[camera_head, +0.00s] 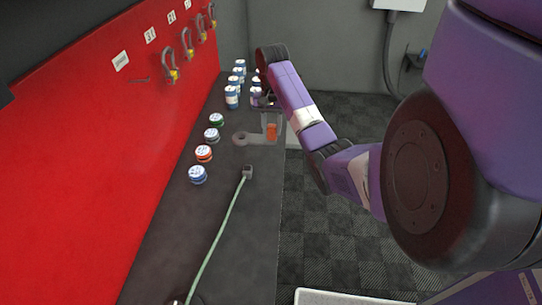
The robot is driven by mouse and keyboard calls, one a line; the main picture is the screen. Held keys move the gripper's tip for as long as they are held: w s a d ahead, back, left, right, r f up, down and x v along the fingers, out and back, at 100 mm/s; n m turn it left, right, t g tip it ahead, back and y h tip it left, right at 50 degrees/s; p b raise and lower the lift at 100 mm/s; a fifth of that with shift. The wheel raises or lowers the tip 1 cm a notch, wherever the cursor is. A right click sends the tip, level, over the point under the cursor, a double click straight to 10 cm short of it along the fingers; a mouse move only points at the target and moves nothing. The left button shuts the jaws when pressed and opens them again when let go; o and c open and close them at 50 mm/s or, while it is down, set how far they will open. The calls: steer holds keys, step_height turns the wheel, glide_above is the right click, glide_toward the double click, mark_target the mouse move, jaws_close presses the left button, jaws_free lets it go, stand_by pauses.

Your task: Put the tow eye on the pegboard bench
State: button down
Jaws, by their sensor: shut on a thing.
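The tow eye (240,137) is a grey piece with a ring at its left end, in the head view over the far part of the bench. My gripper (268,135) is shut on its other end, near the bench's right edge. An orange patch shows at the jaws. I cannot tell whether the tow eye touches the bench top or hangs just above it. The pegboard bench (195,235) is a long dark top below a red pegboard (90,150) with several hooks and shackles.
Several blue-and-white cans (232,97) stand at the far end, close to my gripper. Several round tins, one of them orange (204,154), line the pegboard side. A green cable (222,230) with a dark end block (247,172) lies along the bench. The near-middle top has free room.

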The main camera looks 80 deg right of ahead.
mark_target(272, 140)
step_height(272, 140, down, 6)
steer(key=shift+r+b, duration=0.2)
steer(key=shift+b, duration=0.45)
steer(key=shift+f, duration=2.65)
steer(key=c, duration=1)
jaws_free()
steer(key=shift+f, duration=0.15)
step_height(272, 140, up, 11)
steer(key=shift+r+p, duration=0.1)
steer(key=shift+p, duration=1.1)
steer(key=shift+r+p, duration=0.6)
